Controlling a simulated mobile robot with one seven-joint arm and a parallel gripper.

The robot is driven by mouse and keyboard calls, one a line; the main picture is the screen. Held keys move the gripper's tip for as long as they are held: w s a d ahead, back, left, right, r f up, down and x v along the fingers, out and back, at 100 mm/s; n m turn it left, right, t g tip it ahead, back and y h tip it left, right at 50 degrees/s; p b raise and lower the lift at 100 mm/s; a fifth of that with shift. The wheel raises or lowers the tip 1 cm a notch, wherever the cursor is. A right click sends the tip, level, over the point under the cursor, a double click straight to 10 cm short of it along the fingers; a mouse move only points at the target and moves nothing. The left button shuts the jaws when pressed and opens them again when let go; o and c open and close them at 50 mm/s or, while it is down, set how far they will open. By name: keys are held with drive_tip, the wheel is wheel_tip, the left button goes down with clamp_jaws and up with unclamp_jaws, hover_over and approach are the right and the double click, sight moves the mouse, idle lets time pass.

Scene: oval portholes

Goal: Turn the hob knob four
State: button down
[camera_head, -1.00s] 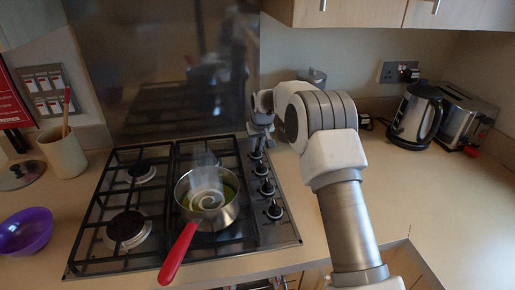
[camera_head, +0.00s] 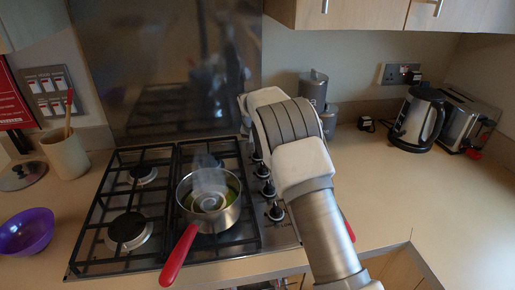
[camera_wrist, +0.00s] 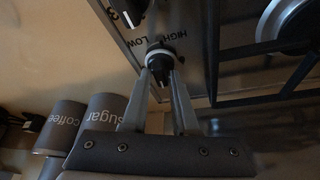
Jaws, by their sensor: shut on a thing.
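The hob (camera_head: 105,222) is a steel panel with black grates and a row of black knobs down its right side. In the wrist view my gripper (camera_wrist: 161,70) has its two fingers on either side of a black knob (camera_wrist: 159,60), shut on it. "HIGH" and "LOW" are printed beside this knob, and a "3" shows near the neighbouring knob (camera_wrist: 130,8). In the head view the nearer knobs (camera_head: 277,212) show, but my arm hides my gripper and the far end of the row.
A steaming pan (camera_head: 209,196) with a red handle stands on the hob. Canisters (camera_head: 313,90) stand behind my arm; "sugar" (camera_wrist: 103,118) and "coffee" (camera_wrist: 62,125) show in the wrist view. A kettle (camera_head: 417,118) and toaster (camera_head: 468,120) are at the right.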

drive_tip(key=c, duration=0.7)
unclamp_jaws()
drive_tip(key=shift+o, duration=0.2)
drive_tip(key=v, duration=1.7)
drive_tip(key=shift+r, duration=0.2)
drive_tip(key=shift+s+d+r, duration=0.1)
